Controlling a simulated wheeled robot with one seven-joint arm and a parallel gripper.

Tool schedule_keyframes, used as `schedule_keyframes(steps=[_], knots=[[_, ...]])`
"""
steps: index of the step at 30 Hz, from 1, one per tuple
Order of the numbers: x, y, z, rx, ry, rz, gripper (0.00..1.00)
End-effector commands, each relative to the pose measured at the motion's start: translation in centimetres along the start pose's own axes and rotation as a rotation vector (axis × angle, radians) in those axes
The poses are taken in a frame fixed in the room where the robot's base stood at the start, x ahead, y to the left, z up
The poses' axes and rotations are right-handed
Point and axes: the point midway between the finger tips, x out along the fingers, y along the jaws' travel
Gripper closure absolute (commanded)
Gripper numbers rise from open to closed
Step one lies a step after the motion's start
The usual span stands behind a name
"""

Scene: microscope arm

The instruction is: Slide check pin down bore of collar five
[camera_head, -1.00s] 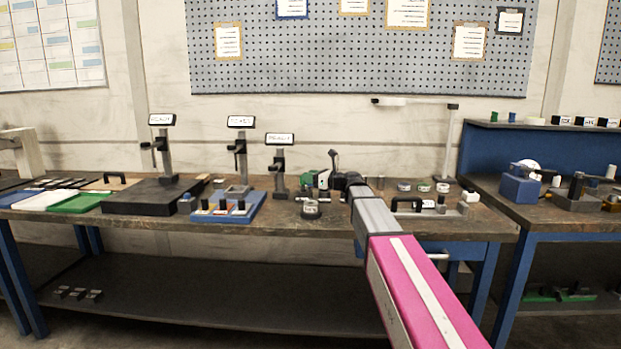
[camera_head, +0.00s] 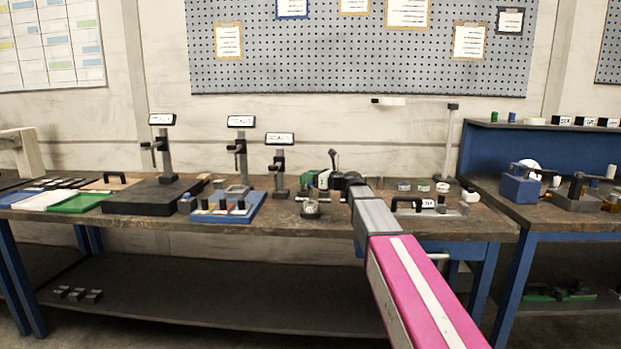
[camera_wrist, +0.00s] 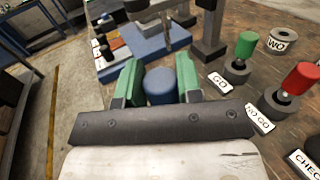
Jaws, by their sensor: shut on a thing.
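In the wrist view, my gripper (camera_wrist: 159,76) has green finger pads on either side of a blue cylinder (camera_wrist: 160,87), the visible top of the check pin, and is shut on it. The pin's lower part is hidden. In the head view, my gripper (camera_head: 312,183) is right above or at a round grey collar (camera_head: 311,210) near the bench's front edge. I cannot read its number now or tell whether the pin is in its bore. In the wrist view the collar under the pin is hidden. Another collar, marked TWO (camera_wrist: 284,36), stands at the upper right.
A green-handled gauge (camera_wrist: 246,45) by a GO label and a red-handled gauge (camera_wrist: 300,78) by a NO GO label stand to the right in the wrist view. A blue fixture board (camera_head: 228,214) and several display stands are left of my gripper in the head view.

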Motion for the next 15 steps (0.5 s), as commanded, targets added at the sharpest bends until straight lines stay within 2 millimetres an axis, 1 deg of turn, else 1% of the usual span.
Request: schedule_keyframes(steps=[15], knots=[[0.00, -0.01, -0.78, 0.000, -0.001, 0.000, 0.97]])
